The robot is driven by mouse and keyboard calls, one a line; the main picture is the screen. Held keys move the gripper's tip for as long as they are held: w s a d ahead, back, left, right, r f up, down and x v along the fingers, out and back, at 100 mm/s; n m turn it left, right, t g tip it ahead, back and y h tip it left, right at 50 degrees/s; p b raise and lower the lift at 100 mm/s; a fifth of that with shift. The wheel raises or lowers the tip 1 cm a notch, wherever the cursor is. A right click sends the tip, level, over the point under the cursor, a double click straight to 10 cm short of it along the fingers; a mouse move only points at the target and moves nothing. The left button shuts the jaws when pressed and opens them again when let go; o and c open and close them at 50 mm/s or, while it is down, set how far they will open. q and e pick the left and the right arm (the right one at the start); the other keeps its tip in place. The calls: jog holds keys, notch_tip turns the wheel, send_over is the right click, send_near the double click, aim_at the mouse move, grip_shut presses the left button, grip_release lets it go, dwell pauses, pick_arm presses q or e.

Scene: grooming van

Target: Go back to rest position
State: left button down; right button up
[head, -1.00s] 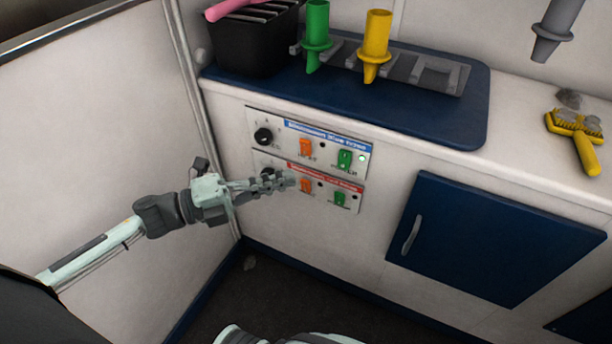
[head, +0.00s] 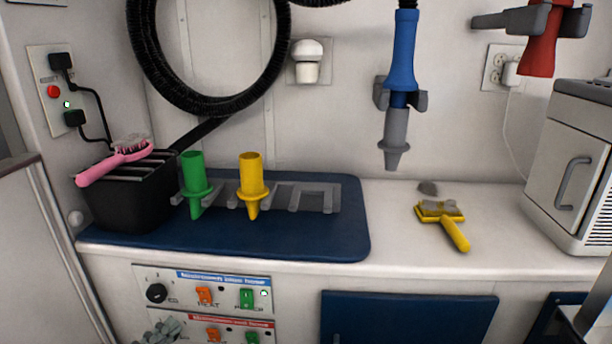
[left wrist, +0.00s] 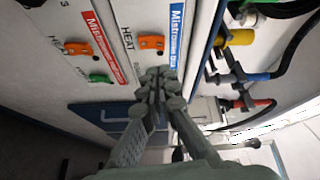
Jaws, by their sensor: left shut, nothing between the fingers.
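My left gripper (head: 163,331) shows at the bottom left of the head view, in front of the lower control panel with the red label (head: 230,333). In the left wrist view its fingers (left wrist: 158,85) are closed together with nothing between them. They point toward the panels, and I cannot tell whether they touch. The upper panel (head: 205,290) has a blue label, a black knob, an orange switch and a green switch with a lit light beside it. My right gripper is not in view.
A blue mat (head: 330,240) on the counter holds a black bin (head: 130,200) with a pink brush (head: 112,163), and green (head: 194,185) and yellow (head: 251,180) nozzles. A yellow brush (head: 445,222) lies to the right. A blue dryer nozzle (head: 402,60) hangs on the wall. A white cabinet (head: 570,165) stands at right.

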pick_arm(q)
jog(key=a+f+n+g+y, duration=0.2)
jog(key=a+f+n+y, duration=0.5)
jog(key=f+n+y, duration=0.5)
jog(key=s+d+f+n+g, duration=0.2)
jog(key=s+f+n+g, duration=0.1)
jog(key=s, duration=0.2)
jog(key=s+d+f+n+g+h, duration=0.1)
jog(key=s+d+f+n+g, duration=0.1)
jog(key=s+f+g, duration=0.2)
jog(key=s+d+f+n+g+p, duration=0.1)
jog(key=s+d+f+n+g, duration=0.2)
jog(key=s, duration=0.3)
jog(key=shift+s+f+n+g+h, duration=0.3)
jog(key=shift+s+f+g, duration=0.1)
jog(key=shift+f, duration=0.35)
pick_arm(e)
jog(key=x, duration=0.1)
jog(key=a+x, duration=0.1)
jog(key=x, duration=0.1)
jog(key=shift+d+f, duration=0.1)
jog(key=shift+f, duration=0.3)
pick_arm(q)
jog(key=shift+d, duration=0.1)
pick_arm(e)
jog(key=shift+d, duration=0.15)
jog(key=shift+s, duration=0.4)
